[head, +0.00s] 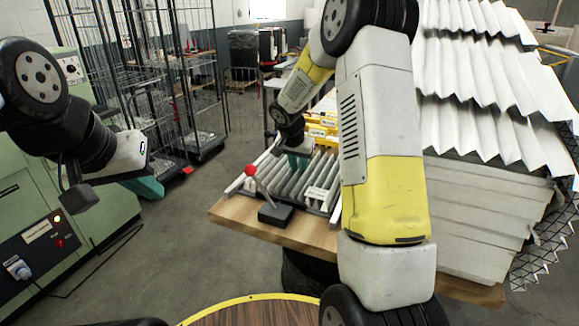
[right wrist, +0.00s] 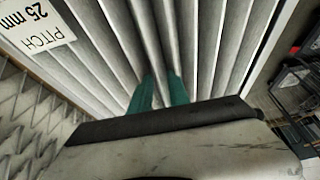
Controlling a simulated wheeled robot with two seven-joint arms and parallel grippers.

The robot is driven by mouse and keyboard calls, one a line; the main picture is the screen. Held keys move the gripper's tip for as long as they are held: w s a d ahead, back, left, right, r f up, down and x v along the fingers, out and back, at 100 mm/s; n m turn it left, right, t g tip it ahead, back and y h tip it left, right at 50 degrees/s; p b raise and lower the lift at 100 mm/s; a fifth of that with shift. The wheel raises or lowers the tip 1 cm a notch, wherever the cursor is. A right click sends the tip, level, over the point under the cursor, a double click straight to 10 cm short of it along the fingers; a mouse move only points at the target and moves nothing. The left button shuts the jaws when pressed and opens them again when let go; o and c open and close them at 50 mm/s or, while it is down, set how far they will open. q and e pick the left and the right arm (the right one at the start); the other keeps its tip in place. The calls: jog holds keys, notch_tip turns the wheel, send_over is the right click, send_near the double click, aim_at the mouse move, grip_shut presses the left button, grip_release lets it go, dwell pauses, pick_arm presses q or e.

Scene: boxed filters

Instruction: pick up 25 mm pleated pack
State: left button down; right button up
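The 25 mm pleated pack (head: 291,178) lies on the wooden table as a row of grey-white pleats. Its "PITCH 25 mm" label (right wrist: 38,25) shows in the right wrist view. My right gripper (head: 298,160) points down at the pleats. In the right wrist view its two teal fingers (right wrist: 160,92) stand on either side of a pleat, with their tips low among the folds. Whether they press on it cannot be told. My left gripper (head: 150,187) hangs at the left, away from the table, its teal fingers seen edge-on with nothing visible in them.
A red-knobbed lever on a black base (head: 275,214) stands at the pack's near left. Yellow-fronted items (head: 322,132) lie behind the pack. A tall stack of white pleated media (head: 480,200) fills the right. Wire cages (head: 150,80) and a green machine (head: 50,235) stand left.

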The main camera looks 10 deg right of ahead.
grip_shut()
jog(key=shift+r, duration=0.15)
